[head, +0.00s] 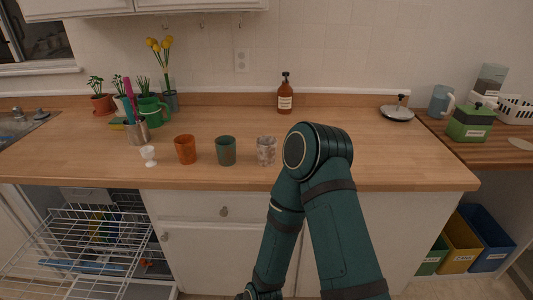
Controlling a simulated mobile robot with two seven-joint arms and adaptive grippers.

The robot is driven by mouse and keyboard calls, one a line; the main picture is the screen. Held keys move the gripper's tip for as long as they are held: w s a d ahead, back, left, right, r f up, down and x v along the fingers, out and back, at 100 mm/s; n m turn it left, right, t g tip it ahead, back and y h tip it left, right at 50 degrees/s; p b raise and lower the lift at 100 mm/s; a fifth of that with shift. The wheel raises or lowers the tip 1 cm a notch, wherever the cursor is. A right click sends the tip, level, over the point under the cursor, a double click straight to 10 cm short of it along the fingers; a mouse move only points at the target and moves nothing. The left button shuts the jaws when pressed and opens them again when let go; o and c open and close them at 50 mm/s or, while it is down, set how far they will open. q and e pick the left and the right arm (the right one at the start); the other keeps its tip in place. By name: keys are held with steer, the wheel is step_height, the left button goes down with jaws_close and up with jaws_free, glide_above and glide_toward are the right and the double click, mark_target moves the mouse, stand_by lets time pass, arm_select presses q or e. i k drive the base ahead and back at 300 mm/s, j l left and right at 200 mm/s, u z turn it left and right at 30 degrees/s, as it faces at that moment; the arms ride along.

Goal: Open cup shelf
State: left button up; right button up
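A white wire rack (75,214) juts out at the lower left, in front of an opening under the counter. Blue, yellow and green items show through its wires, but I cannot tell what they are. No shelf marked for cups can be made out; whether the rack is the cup shelf I cannot tell. One teal arm of mine, which seems to be the right, rises from the bottom edge, bends above the counter front and runs down to the left. Its gripper cannot be made out at the bottom edge. My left gripper is out of view.
On the wooden counter (370,160) stand an orange cup (185,149), a green cup (226,151), a marbled cup (266,151) and a small white cup (148,156). A closed drawer (200,208) is right of the rack. Potted plants stand at the back left.

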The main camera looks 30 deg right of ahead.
mark_target(72, 195)
steer(key=i+l+u, duration=0.25)
steer(key=i+u, duration=0.15)
steer(key=i, duration=0.15)
steer(key=i+l+u, duration=0.4)
steer(key=i+j, duration=0.05)
steer(key=i, duration=0.05)
